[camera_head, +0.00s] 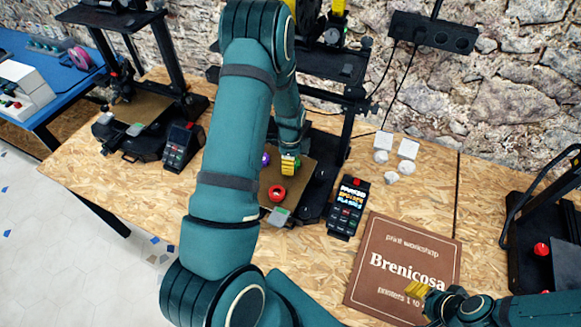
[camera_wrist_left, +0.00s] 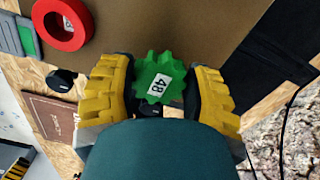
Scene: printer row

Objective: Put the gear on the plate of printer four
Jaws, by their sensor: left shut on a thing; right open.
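A green gear (camera_wrist_left: 158,78) with a white label that looks like 48 is between the yellow fingers of my left gripper (camera_wrist_left: 160,90) in the left wrist view. In the head view my left gripper (camera_head: 290,165) is shut on the gear over the brown plate (camera_head: 305,172) of the middle printer. I cannot tell if the gear touches the plate. A red ring (camera_head: 277,193) lies on that plate, and also shows in the wrist view (camera_wrist_left: 63,24). No number for this printer is readable. My right gripper (camera_head: 418,290) is open and empty above the brown sign.
A grey-green scraper (camera_head: 279,215) lies at the plate's front edge. A control box (camera_head: 348,206) stands to the right. A purple thing (camera_head: 266,158) is partly hidden by my arm. Other printers stand left (camera_head: 135,108) and right (camera_head: 540,250). Small white blocks (camera_head: 408,149) sit behind.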

